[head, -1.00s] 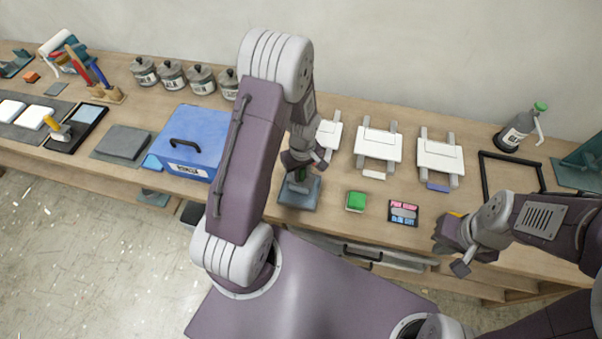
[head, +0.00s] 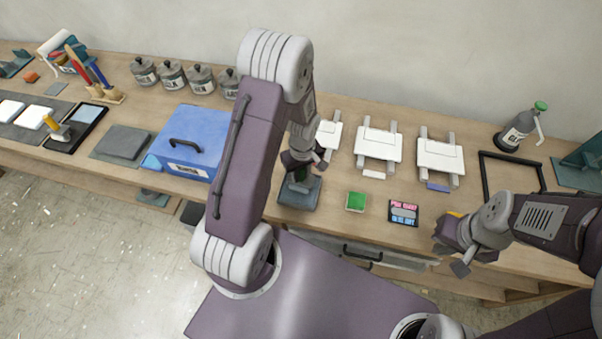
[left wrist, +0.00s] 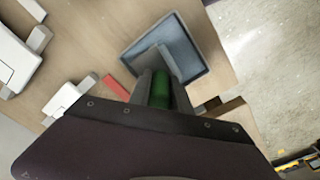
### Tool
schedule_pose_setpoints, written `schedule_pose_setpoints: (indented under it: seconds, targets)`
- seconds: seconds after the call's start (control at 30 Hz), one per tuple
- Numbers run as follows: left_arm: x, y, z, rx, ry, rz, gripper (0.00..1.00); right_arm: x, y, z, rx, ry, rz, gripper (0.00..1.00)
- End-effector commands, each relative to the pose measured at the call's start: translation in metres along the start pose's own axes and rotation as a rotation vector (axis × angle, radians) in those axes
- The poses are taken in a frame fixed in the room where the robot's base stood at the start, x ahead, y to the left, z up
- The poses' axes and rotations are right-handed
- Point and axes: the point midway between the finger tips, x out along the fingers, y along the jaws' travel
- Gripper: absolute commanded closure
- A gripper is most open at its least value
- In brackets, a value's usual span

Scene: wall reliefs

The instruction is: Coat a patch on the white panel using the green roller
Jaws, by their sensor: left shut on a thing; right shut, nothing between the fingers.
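My left gripper (head: 301,176) is low over a small blue-grey stand (head: 312,199) near the bench's front edge. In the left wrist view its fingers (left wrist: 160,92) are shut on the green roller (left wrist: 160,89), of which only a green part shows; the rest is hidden. The stand (left wrist: 185,40) is just beyond it. White panels on grey supports stand behind: a left one (head: 328,133) partly covered by my arm, a middle one (head: 378,144) and a right one (head: 440,156). My right gripper (head: 456,247) is shut and empty at the bench's front edge.
A blue box (head: 190,140) is to the left. A black frame (head: 512,157) and a spray bottle (head: 519,130) are at the right. Jars (head: 172,75) line the back.

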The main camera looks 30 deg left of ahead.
Motion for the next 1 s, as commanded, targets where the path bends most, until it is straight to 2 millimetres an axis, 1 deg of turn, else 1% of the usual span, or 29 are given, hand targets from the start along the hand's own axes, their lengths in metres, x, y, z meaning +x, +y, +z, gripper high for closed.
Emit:
schedule_pose_setpoints:
  seconds: [0.17,0.27,0.9,1.0]
  targets:
    - [0.002,-0.001,0.001,0.000,-0.003,-0.003,1.00,0.001,0.000,0.000,0.000,0.000,0.000,1.00]
    - [-0.002,-0.001,0.001,0.000,-0.002,-0.003,1.00,-0.003,0.000,0.000,0.000,0.000,0.000,1.00]
    - [-0.067,0.000,-0.003,0.000,0.000,0.000,1.00,-0.055,-0.001,-0.006,0.000,0.000,0.000,1.00]
    - [-0.072,0.000,-0.003,0.000,0.000,0.000,1.00,-0.059,-0.001,-0.006,0.000,0.000,0.000,1.00]
